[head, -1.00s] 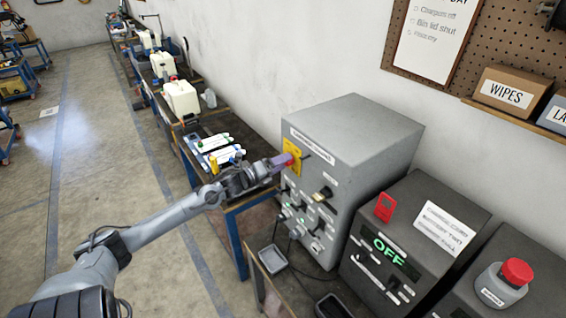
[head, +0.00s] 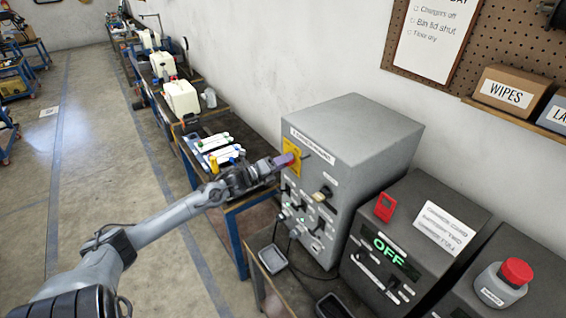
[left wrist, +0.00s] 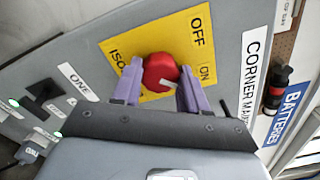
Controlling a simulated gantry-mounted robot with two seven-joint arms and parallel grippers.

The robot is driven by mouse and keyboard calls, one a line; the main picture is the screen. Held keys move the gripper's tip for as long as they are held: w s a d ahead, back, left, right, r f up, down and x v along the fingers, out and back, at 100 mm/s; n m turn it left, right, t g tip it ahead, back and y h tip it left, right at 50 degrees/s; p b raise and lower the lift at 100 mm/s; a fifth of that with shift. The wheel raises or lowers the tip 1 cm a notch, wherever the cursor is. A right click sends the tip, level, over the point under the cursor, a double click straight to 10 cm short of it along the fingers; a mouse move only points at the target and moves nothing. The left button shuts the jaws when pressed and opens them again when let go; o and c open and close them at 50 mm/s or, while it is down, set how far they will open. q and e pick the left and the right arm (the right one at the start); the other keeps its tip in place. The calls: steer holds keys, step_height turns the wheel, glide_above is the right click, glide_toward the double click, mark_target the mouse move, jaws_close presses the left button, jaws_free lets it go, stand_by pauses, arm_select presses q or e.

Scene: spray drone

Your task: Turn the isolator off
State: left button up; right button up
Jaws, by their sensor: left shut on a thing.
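The isolator is a red rotary knob (left wrist: 161,71) on a yellow plate (left wrist: 183,38) marked OFF and ON. The plate also shows in the head view (head: 291,151), on the front of a grey cabinet (head: 357,128). My left gripper (left wrist: 160,88) has its purple fingers on either side of the knob, shut on it. A pale mark on the knob's rim points toward the right finger in the wrist view. In the head view the left gripper (head: 284,160) hides most of the knob. My right gripper is not in view.
Below the plate the cabinet carries switches and plugs with green lights (head: 306,212). A dark unit with a green OFF display (head: 391,252) and a red tag (head: 385,207) stands to the right. Further right is a red button (head: 517,271). A grey tray (head: 272,260) sits below.

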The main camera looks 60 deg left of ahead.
arm_select(q)
steer(key=n+p, duration=0.9)
steer(key=n, duration=0.8)
steer(key=shift+f+n, duration=0.1)
steer(key=shift+n, duration=0.3)
stand_by(0.4)
steer(key=o, duration=1.1)
steer(key=shift+c, duration=0.2)
